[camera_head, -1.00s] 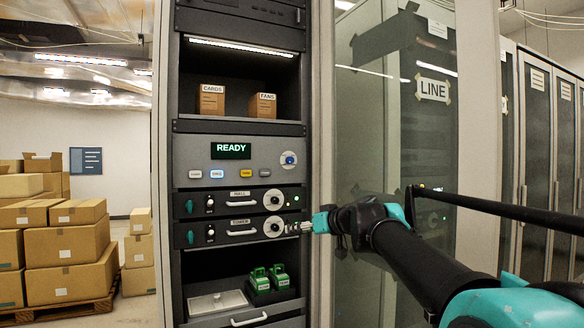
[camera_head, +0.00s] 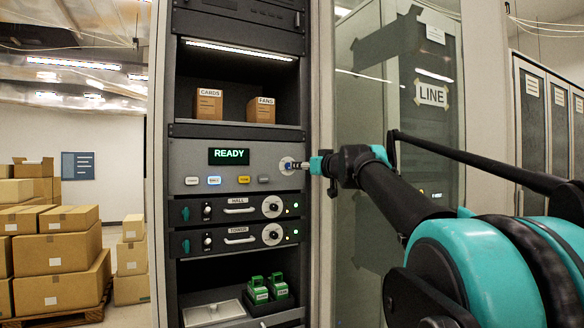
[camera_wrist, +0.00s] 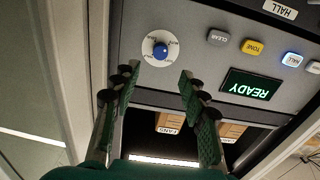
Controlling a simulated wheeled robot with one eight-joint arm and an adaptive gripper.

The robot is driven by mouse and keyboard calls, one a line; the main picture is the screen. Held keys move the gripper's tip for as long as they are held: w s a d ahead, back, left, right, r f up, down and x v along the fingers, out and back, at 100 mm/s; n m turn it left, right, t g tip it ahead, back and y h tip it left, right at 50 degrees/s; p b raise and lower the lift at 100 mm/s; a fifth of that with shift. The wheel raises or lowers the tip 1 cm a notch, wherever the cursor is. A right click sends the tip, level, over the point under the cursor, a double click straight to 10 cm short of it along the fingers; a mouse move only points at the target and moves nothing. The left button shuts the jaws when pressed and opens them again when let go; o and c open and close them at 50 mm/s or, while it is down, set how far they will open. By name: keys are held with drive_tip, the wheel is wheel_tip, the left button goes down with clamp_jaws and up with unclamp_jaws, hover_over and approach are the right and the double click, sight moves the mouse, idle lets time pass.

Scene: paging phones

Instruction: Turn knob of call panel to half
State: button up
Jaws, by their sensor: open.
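The call panel (camera_head: 200,157) is a grey rack unit with a green READY display (camera_head: 229,156) and a row of buttons. Its blue knob (camera_wrist: 160,52) sits on a round white dial in the wrist view, with a pale pointer mark toward the top of the picture. In the head view my gripper (camera_head: 297,165) is in front of this dial and mostly hides the knob. In the wrist view my gripper (camera_wrist: 157,78) is open, its two fingers apart and empty. The knob is just beyond the fingertips, roughly centred between them. No contact shows.
Below are the HALL unit (camera_head: 222,216) and TOWER unit (camera_head: 220,246), each with a handle and white dial. Boxes (camera_head: 209,104) stand on the shelf above. Green devices (camera_head: 278,286) sit lower down. A glass door (camera_head: 375,100) is at the right.

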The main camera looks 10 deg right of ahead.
sight(289, 166)
drive_tip(key=x, duration=0.8)
drive_tip(key=shift+w, duration=0.35)
drive_tip(key=shift+a+f, duration=0.1)
clamp_jaws()
